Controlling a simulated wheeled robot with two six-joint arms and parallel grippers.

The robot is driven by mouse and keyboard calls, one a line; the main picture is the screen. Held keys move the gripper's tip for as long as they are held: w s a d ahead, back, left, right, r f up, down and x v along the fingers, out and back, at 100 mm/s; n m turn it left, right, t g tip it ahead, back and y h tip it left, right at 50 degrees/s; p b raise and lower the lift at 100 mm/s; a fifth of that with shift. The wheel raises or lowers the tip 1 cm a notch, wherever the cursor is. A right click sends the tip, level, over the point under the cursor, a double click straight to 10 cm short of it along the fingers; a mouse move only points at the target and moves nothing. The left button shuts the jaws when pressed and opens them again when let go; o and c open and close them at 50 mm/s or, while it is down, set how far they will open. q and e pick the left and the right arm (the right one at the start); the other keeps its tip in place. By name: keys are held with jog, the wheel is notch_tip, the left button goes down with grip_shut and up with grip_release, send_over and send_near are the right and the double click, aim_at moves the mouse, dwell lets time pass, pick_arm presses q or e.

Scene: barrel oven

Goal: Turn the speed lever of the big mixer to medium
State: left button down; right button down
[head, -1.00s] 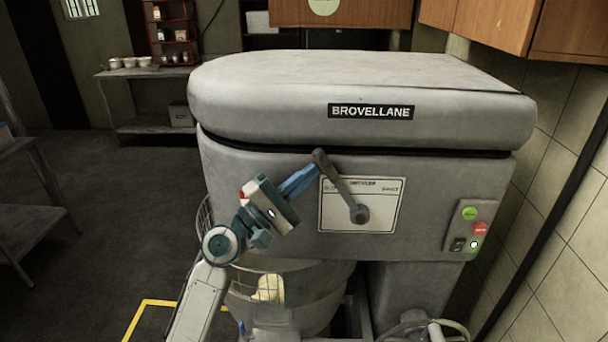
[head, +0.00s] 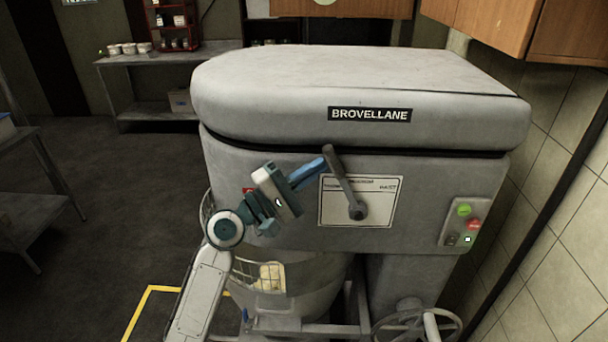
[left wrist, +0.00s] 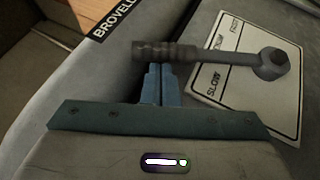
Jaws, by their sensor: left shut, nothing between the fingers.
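The big mixer (head: 340,85) is a large grey machine with a BROVELLANE label. Its speed lever (head: 343,180) is dark grey, pivots on a white scale plate (head: 384,206), and tilts up and to the left. In the left wrist view the lever (left wrist: 215,57) crosses above the fingers, and the plate (left wrist: 225,85) shows the words SLOW and FAST, with a middle word partly covered by the lever. My left gripper (head: 322,164) is shut and empty, its blue fingertips at the left side of the lever's knob end. They look touching or very close. My right gripper is not in view.
A control panel (head: 464,222) with green and red buttons is on the mixer's right. A bowl with a wire guard (head: 265,272) sits below my left arm. A handwheel (head: 415,322) is low on the right. A tiled wall (head: 560,140) stands close on the right.

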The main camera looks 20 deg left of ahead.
pick_arm(q)
jog(key=b+v, duration=0.6)
jog(key=v, duration=0.5)
jog(key=shift+d, duration=0.1)
